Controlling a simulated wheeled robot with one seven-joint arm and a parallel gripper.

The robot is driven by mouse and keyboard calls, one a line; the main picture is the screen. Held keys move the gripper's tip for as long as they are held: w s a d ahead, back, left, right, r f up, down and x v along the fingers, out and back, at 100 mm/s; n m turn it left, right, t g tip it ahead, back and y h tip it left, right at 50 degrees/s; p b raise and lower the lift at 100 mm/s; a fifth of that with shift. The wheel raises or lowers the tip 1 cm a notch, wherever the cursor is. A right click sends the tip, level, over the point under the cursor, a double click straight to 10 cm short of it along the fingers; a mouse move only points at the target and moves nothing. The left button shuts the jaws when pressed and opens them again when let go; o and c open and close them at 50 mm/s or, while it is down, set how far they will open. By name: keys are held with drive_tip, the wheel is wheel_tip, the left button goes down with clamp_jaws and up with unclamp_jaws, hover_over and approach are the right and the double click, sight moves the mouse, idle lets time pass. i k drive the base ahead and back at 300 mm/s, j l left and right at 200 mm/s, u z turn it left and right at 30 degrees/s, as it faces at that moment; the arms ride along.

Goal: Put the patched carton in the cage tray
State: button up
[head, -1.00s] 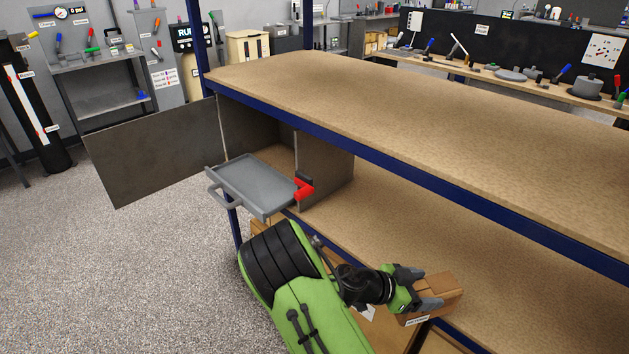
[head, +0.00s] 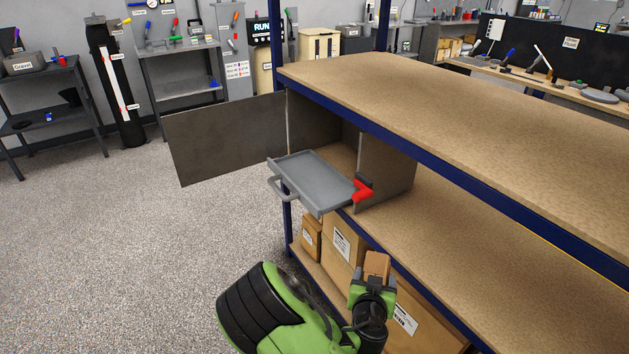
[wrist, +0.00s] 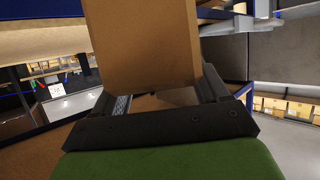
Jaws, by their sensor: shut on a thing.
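A small brown carton (head: 377,264) is held in my gripper (head: 374,282), in front of the rack's lower shelf. In the wrist view the carton (wrist: 143,45) stands between the two fingers of my gripper (wrist: 160,88), which is shut on it. No patch shows on the faces in view. The grey cage tray (head: 314,180) is pulled out of an open cage on the middle shelf. It looks empty, with a handle at its front left. The carton is below and to the right of the tray in the head view, apart from it.
The cage's grey door (head: 226,138) stands open to the left. A red bracket (head: 363,191) is at the tray's right side. Large cartons (head: 345,243) fill the bottom shelf behind my gripper. The middle shelf (head: 470,240) is bare to the right, and the floor at left is clear.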

sight(316, 179)
drive_tip(key=i+j+u, duration=0.15)
drive_tip(key=i+u, duration=0.35)
drive_tip(key=i+j+u, duration=0.1)
drive_tip(key=i+u, duration=0.15)
drive_tip(key=u, duration=0.2)
drive_tip(key=i+l+u, duration=0.15)
drive_tip(key=i+u, duration=0.35)
drive_tip(key=i+l+u, duration=0.2)
drive_tip(key=u, duration=0.25)
drive_tip(key=i+l, duration=0.05)
